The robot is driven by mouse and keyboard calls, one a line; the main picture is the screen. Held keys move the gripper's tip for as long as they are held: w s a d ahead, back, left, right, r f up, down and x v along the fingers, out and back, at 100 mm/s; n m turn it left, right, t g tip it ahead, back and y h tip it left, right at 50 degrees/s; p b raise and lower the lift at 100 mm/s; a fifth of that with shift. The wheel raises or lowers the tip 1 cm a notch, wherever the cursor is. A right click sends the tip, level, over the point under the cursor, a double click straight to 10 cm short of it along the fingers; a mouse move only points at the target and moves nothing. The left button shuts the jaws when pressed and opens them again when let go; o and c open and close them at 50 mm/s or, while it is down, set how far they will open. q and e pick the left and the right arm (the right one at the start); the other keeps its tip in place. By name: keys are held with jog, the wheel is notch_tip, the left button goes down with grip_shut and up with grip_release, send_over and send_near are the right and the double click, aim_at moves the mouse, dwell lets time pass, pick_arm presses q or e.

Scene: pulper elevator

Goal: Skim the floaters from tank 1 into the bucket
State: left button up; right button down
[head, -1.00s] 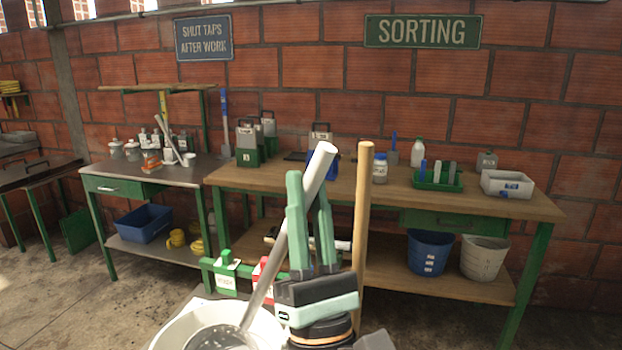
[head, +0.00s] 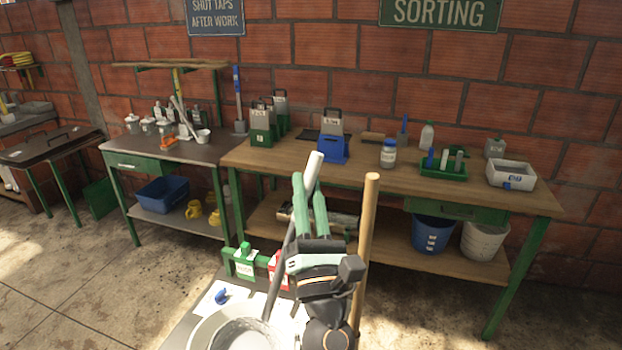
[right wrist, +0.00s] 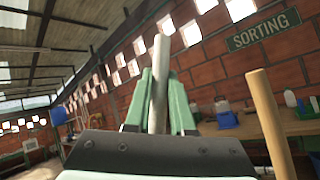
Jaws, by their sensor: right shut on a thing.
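My right gripper (head: 309,190) is shut on the pale upper end of the long skimmer handle (head: 284,245). The grip also shows in the right wrist view (right wrist: 159,105), with the handle (right wrist: 159,70) upright between the green fingers. The handle slants down to the left to a round grey skimmer head (head: 245,331) at the bottom edge of the head view. The head lies over or inside a white round bucket (head: 203,332), cut off by the frame; I cannot tell how deep. Floaters and tank 1 are not identifiable here. My left gripper is out of view.
A wooden pole (head: 366,250) stands just right of my right gripper. Behind the bucket, a green rail carries green (head: 244,262) and red (head: 279,268) tagged pieces; a blue item (head: 221,296) lies nearby. A long workbench (head: 300,168) stands beyond.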

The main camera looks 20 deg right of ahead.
jog(key=w+d+f+g, duration=0.1)
jog(key=w+f+g, duration=0.2)
jog(key=w, duration=1)
jog(key=shift+d+g+y, duration=0.35)
jog(key=shift+g+y, duration=0.05)
jog(key=shift+g, duration=1.1)
jog(key=shift+s, duration=0.1)
jog(key=s+a+r+t, duration=0.1)
jog(key=s+r+t, duration=0.2)
jog(key=r, duration=0.7)
jog(key=shift+s+a+r, duration=0.2)
jog(key=shift+s+r, duration=0.05)
jog(key=shift+s, duration=0.85)
